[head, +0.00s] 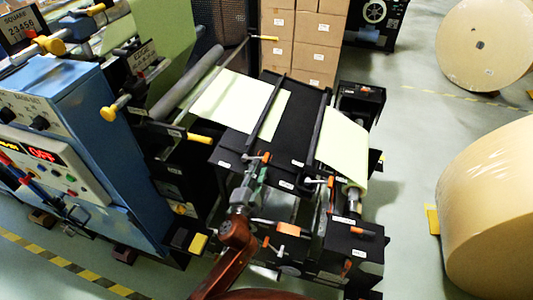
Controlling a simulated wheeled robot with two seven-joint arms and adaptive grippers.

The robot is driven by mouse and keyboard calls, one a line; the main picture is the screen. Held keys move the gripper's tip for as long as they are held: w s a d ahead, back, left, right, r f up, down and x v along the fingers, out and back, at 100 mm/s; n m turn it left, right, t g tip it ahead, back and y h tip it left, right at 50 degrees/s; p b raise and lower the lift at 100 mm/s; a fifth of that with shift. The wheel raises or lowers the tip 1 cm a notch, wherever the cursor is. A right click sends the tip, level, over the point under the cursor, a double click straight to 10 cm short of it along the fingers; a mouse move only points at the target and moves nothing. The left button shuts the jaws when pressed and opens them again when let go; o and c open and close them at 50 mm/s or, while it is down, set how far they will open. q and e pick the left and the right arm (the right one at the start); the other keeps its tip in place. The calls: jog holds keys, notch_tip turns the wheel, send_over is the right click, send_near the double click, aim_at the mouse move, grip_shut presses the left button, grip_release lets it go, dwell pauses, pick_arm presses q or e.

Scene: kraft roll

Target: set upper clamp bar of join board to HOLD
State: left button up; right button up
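The black join board (293,152) lies in the middle of the head view, with two dark clamp bars across it. One bar (266,110) lies over the left pale green sheet (228,101); the other (320,120) is at the edge of the right sheet (343,150). Small levers with orange ends show at the near ends of the bars, one at the left bar (264,157) and one at the right bar (329,181). The labels are too small to read. My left gripper (250,177) is just below the left bar's lever; I cannot tell contact or finger opening. My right gripper is not seen.
A blue control cabinet (85,120) with an OFF display stands at left. Large kraft rolls (490,215) stand on the floor at right. Stacked cartons (303,40) are behind the board. More orange handles (288,229) sit low near my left arm.

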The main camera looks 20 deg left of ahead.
aim_at(265, 159)
pick_arm(q)
jog(key=w, duration=0.2)
jog(key=w+d, duration=0.1)
jog(key=w, duration=0.2)
jog(key=shift+w+d, duration=0.15)
jog(key=shift+w, duration=0.15)
jog(key=shift+w+r, duration=0.1)
jog(key=shift+w, duration=0.4)
grip_shut()
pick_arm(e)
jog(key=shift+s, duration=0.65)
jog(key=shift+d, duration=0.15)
